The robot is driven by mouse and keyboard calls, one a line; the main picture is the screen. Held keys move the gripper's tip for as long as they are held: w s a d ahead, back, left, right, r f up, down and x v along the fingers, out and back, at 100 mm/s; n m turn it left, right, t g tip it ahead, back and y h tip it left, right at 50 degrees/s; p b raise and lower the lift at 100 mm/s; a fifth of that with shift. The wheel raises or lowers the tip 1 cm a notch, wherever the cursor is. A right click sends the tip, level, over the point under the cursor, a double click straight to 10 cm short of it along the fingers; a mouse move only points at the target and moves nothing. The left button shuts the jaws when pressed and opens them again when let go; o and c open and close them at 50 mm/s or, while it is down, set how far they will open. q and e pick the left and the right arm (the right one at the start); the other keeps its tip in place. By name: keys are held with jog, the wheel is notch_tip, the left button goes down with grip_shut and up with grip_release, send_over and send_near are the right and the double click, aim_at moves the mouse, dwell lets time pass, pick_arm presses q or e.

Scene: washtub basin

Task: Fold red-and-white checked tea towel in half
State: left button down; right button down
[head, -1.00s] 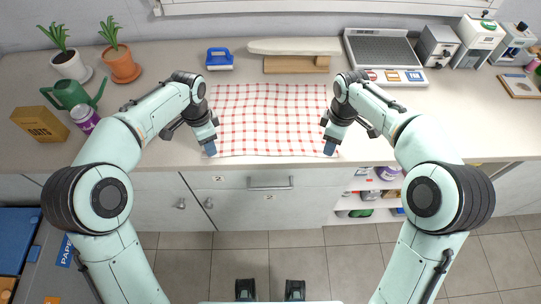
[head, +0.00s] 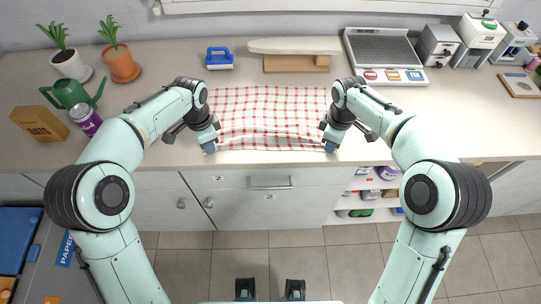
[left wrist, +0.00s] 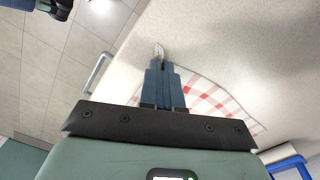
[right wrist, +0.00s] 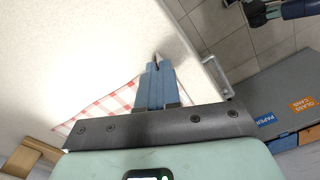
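The red-and-white checked tea towel (head: 268,105) lies on the counter between my two arms. Its near edge is raised into a fold running across between the grippers. My left gripper (head: 209,147) is at the near left corner, and its fingers look shut on a bit of cloth in the left wrist view (left wrist: 160,60). My right gripper (head: 329,146) is at the near right corner, and its fingers look shut on cloth in the right wrist view (right wrist: 156,66). The towel's far part is flat; its corners there are partly hidden by my wrists.
A grey appliance tray (head: 385,50) is back right. Potted plants (head: 122,66), a green watering can (head: 70,93) and a yellow box (head: 40,123) are left. Counter on both sides is partly clear.

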pick_arm(q)
jog(key=shift+a, duration=0.1)
pick_arm(e)
jog(key=shift+d, duration=0.1)
